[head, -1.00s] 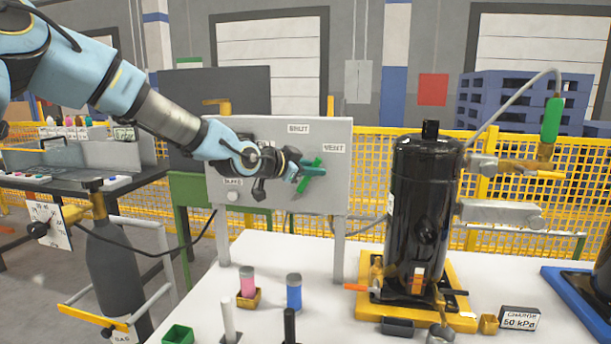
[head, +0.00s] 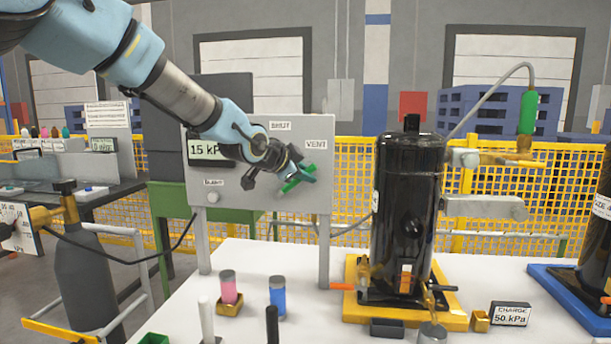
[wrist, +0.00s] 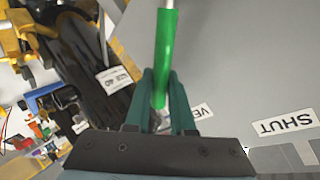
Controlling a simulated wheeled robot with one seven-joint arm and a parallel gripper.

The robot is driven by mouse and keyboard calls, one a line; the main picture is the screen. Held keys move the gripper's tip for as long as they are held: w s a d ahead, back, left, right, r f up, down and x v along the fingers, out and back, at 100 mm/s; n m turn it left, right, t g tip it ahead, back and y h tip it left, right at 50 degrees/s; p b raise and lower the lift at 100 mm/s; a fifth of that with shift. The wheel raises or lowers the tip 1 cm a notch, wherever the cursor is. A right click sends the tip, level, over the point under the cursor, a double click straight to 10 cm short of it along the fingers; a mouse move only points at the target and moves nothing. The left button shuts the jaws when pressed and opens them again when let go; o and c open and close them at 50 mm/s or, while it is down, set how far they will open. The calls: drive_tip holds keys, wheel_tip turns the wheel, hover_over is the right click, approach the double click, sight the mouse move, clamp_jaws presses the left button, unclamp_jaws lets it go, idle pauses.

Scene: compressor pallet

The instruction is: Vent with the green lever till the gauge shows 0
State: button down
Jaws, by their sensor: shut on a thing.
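The green lever (head: 291,185) sits on the front of a grey panel (head: 232,235), below the VENT label (head: 316,145). It lies tilted, its upper end to the right. My gripper (head: 306,173) is shut on the lever near that end, hiding part of it. In the wrist view the lever (wrist: 166,45) runs up from between the teal fingers (wrist: 160,98). The gauge (head: 206,148), at the panel's left, reads 15 kPa; my wrist partly covers its right side.
The SHUT label (head: 280,125) is above my gripper. A black compressor (head: 405,215) stands on a yellow pallet (head: 450,321) to the right. Pink (head: 229,289) and blue (head: 278,296) cylinders stand on the white table (head: 255,258) below the panel.

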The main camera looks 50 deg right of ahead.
drive_tip(key=c, duration=1)
unclamp_jaws()
drive_tip(key=shift+c, duration=0.2)
drive_tip(key=p+v, duration=0.2)
drive_tip(key=v, duration=0.8)
drive_tip(key=shift+a, duration=0.35)
drive_tip(key=shift+a+r, duration=0.1)
